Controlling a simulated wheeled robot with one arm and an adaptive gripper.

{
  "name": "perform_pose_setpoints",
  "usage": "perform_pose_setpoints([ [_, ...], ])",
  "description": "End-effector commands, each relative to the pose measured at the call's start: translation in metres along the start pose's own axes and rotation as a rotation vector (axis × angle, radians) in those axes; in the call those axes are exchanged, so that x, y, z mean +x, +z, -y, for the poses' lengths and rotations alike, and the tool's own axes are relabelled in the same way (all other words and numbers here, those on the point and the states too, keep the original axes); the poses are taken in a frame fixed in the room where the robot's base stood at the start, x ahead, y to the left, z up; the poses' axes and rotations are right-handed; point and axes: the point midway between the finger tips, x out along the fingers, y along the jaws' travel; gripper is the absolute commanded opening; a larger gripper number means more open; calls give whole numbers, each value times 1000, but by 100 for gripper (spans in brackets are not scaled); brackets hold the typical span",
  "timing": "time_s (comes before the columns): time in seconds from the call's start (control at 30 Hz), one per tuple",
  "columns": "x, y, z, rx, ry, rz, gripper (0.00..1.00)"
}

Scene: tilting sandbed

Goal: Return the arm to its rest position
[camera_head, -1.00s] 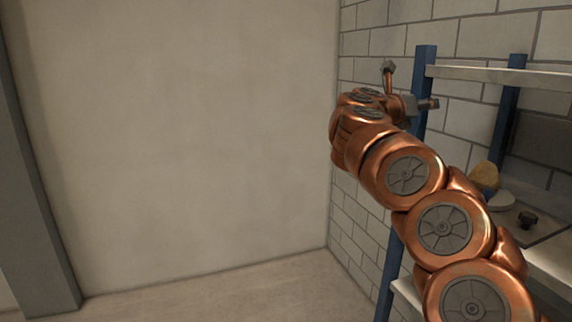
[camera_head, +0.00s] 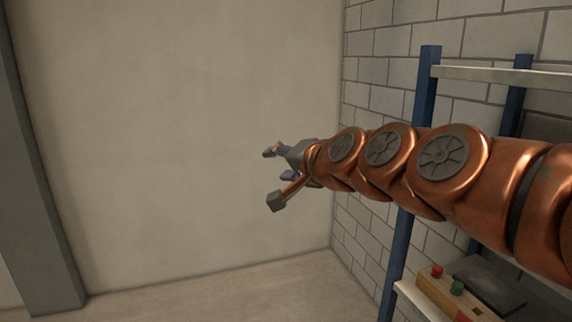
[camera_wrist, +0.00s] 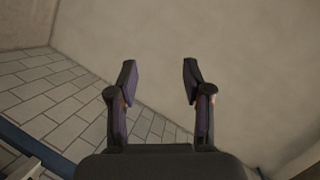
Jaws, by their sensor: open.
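My arm, copper with grey discs, reaches in from the right edge of the head view and lies nearly level across the shelf's front. My gripper (camera_head: 278,172) is at its left end, in front of the plain beige wall. In the wrist view my gripper (camera_wrist: 158,80) shows two dark fingers apart, with nothing between them. Beyond the fingers are only bare wall and brick.
A blue-posted shelf rack (camera_head: 427,100) stands at the right against a grey brick wall (camera_head: 385,60). A box with red and green buttons (camera_head: 445,295) sits on its lower shelf, beside a dark flat object (camera_head: 489,285). The floor (camera_head: 230,295) at left is clear.

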Motion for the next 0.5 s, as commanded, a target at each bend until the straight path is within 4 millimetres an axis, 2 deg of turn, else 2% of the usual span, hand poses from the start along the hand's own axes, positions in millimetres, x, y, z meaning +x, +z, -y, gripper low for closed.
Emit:
perform_pose_setpoints([
  [0.03, -7, 19, -23, -54, 61, 52, 50],
  [0.1, -19, 46, -55, -124, 144, 132, 50],
  [0.27, -54, 99, -130, -253, 334, 313, 50],
  [0.37, -85, 126, -175, -312, 447, 422, 50],
  [0.5, -136, 162, -236, -364, 607, 587, 50],
])
